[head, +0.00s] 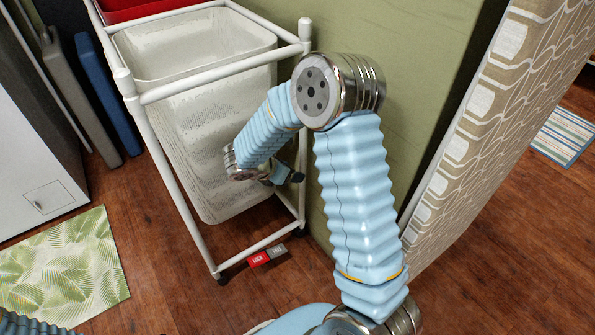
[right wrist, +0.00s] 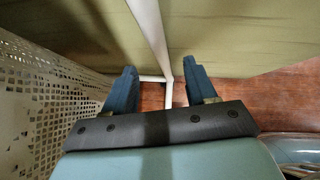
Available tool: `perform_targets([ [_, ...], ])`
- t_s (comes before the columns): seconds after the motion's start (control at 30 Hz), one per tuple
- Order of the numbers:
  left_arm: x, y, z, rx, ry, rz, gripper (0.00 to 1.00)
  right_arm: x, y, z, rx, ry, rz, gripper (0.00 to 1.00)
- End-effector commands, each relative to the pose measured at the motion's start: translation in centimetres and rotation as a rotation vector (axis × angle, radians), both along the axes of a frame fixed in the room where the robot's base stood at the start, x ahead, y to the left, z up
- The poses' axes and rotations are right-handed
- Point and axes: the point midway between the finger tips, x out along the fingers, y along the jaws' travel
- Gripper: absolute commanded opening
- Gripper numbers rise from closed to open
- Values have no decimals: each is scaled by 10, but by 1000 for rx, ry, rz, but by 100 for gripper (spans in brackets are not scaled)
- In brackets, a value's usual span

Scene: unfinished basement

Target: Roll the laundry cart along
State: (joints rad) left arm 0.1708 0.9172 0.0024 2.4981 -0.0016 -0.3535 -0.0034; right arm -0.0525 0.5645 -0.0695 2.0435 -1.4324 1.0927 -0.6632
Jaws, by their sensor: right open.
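The laundry cart (head: 125,84) has a white tube frame and stands upright on small dark wheels. It holds a white mesh basket (head: 195,120) and a red one (head: 150,8), cut off at the top edge. A red and grey tab marked LOCK (head: 258,259) sits low by its bottom rail. My right gripper (head: 290,178) is at the cart's right side, beside the mesh basket. In the right wrist view it is open (right wrist: 160,85), with a white post (right wrist: 150,28) lined up between its fingers; I see no contact. My left gripper is out of view.
A green wall (head: 410,40) is close behind the cart's right side. A patterned board (head: 500,130) stands to the right. A white appliance (head: 35,150) and leaning panels (head: 105,95) are at left. A leaf-print mat (head: 70,265) lies on the wood floor, which is bare in front of the cart.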

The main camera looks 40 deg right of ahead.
Motion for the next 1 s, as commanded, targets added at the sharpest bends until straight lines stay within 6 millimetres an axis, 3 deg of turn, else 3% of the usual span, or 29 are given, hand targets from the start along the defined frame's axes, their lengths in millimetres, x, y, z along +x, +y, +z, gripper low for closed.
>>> perform_targets([
  [0.2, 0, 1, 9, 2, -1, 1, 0, -5, 34, 36, 0, -2, 2, 56],
  [0.4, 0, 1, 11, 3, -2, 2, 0, -9, 51, 52, -1, 0, 0, 56],
  [1.0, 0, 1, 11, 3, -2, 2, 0, -10, 54, 55, -1, 1, -1, 53],
])
